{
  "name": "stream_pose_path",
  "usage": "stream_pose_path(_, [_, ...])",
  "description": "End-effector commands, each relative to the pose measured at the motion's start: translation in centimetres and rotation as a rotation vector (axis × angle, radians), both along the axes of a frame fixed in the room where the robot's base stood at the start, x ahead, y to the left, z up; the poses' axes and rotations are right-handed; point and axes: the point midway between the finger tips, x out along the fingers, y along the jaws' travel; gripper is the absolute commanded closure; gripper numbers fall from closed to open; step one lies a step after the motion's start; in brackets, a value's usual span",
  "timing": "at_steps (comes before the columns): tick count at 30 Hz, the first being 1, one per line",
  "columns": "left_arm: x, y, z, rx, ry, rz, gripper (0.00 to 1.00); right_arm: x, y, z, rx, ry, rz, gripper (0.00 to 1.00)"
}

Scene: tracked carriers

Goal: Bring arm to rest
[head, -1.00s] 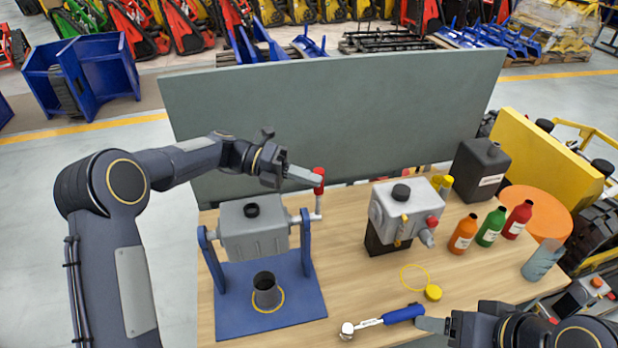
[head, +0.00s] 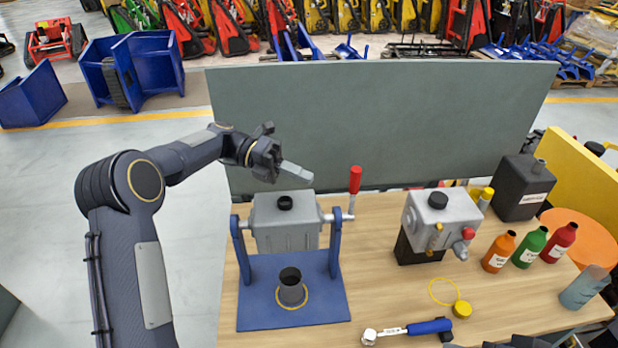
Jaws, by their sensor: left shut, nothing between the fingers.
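My left arm comes in from the left. Its gripper (head: 298,172) is shut and empty, in the air behind and above the grey gearbox on the blue stand (head: 262,318). Its fingertips are left of the red crank handle (head: 355,180) and apart from it. The handle points upright at the end of its shaft. Parts of my right arm show at the bottom right edge, next to the blue-handled wrench (head: 428,327); its gripper (head: 446,338) is mostly cut off, so I cannot see its jaws.
A dark cup (head: 291,292) stands on the blue base. A second grey unit (head: 440,215), several bottles, a black canister (head: 522,190) and a yellow cap (head: 462,309) are on the wooden table (head: 385,290). A grey-green panel (head: 390,120) stands behind the table.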

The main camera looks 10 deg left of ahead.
Motion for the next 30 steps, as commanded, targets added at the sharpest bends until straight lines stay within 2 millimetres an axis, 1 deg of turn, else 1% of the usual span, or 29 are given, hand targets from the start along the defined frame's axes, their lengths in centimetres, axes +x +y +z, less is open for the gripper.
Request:
stream_pose_path(11, [-0.1, 0.0, 0.1, 0.001, -0.008, 0.000, 1.00, 0.0, 0.0, 0.0, 0.000, 0.000, 0.000, 0.32])
stream_pose_path(14, [-0.8, 0.2, 0.7, 0.020, -0.083, -0.003, 1.00, 0.0, 0.0, -0.1, 0.000, 0.000, 0.000, 0.32])
stream_pose_path(16, [-2.1, 0.5, 1.5, 0.051, -0.203, -0.013, 1.00, 0.0, 0.0, -0.2, 0.000, 0.000, 0.000, 0.32])
stream_pose_path(17, [-2.9, 0.7, 1.9, 0.070, -0.272, -0.022, 1.00, 0.0, 0.0, -0.3, 0.000, 0.000, 0.000, 0.32])
stream_pose_path(20, [-6.4, 1.6, 2.9, 0.149, -0.560, -0.076, 1.00, 0.0, 0.0, -0.5, 0.000, 0.000, 0.000, 0.32])
stream_pose_path(21, [-7.9, 2.0, 3.1, 0.185, -0.687, -0.111, 1.00, 0.0, 0.0, -0.6, 0.000, 0.000, 0.000, 0.32])
stream_pose_path(23, [-10.4, 2.7, 3.2, 0.240, -0.878, -0.177, 1.00, 0.0, 0.0, -0.8, 0.000, 0.000, 0.000, 0.32])
stream_pose_path(24, [-12.0, 3.2, 3.2, 0.276, -1.003, -0.229, 1.00, 0.0, 0.0, -0.9, 0.000, 0.000, 0.000, 0.32])
stream_pose_path(26, [-14.5, 3.9, 2.9, 0.330, -1.187, -0.320, 1.00, 0.0, 0.0, -1.0, 0.000, 0.000, 0.000, 0.32])
stream_pose_path(27, [-16.2, 4.4, 2.5, 0.364, -1.306, -0.389, 1.00, 0.0, 0.0, -1.1, 0.000, 0.000, 0.000, 0.32])
stream_pose_path(29, [-18.6, 5.2, 1.9, 0.416, -1.482, -0.507, 1.00, 0.0, 0.0, -1.3, 0.000, 0.000, 0.000, 0.32])
stream_pose_path(30, [-20.3, 5.7, 1.3, 0.447, -1.593, -0.593, 1.00, 0.0, 0.0, -1.4, 0.000, 0.000, 0.000, 0.32])
